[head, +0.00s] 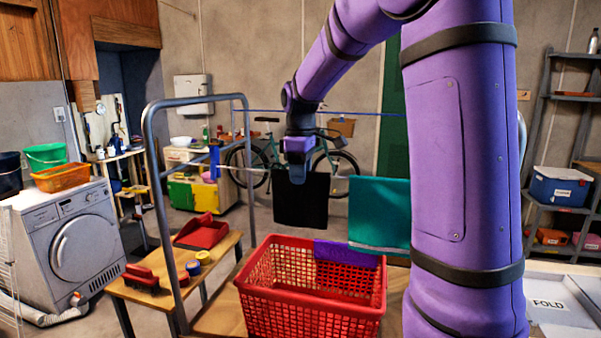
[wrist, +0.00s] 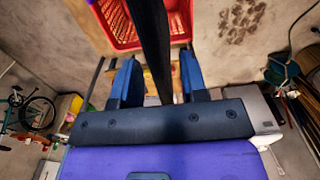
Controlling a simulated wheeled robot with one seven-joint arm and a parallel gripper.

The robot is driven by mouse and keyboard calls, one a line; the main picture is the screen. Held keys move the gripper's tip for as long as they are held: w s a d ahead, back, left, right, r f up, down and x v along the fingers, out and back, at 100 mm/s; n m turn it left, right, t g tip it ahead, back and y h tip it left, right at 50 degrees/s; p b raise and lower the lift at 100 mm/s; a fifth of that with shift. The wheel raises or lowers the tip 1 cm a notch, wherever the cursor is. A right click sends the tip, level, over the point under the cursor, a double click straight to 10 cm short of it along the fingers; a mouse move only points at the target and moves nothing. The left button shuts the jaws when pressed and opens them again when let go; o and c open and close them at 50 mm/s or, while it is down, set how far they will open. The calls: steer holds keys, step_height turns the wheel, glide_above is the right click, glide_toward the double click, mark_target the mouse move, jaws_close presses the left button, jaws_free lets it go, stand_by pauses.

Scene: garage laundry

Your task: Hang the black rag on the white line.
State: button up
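The black rag (head: 301,203) hangs spread out below my gripper (head: 298,165), its top edge level with the white line (head: 245,169). The white line runs in from the left to the rag and on towards a teal towel (head: 382,212). In the wrist view the rag (wrist: 153,45) shows nearly edge-on as a dark strip between the two blue fingers of my gripper (wrist: 157,80). The fingers stand wide apart, with a visible gap between the left finger and the rag. The exact contact of rag and line is hidden by my gripper.
A red basket (head: 310,309) stands below, with a purple cloth (head: 348,253) over its rim. A blue line (head: 350,113) runs higher behind. A grey rail frame (head: 160,190) and a wooden bench (head: 160,297) are at left. The teal towel hangs close to the rag's right.

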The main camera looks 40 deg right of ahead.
steer(key=shift+r, duration=0.1)
step_height(320, 180, up, 10)
steer(key=shift+f, duration=0.1)
steer(key=shift+r, duration=0.4)
steer(key=s+a+f+m+t, duration=0.1)
steer(key=s+a, duration=0.3)
steer(key=s, duration=0.4)
steer(key=s+a+f+m+t, duration=0.2)
steer(key=s+a+f+m, duration=0.2)
steer(key=s, duration=0.5)
steer(key=s+a+f+m+t, duration=0.2)
steer(key=s+a, duration=0.3)
steer(key=s, duration=0.4)
steer(key=shift+s+f+m, duration=0.2)
steer(key=shift+f+m, duration=0.1)
steer(key=shift+f, duration=0.15)
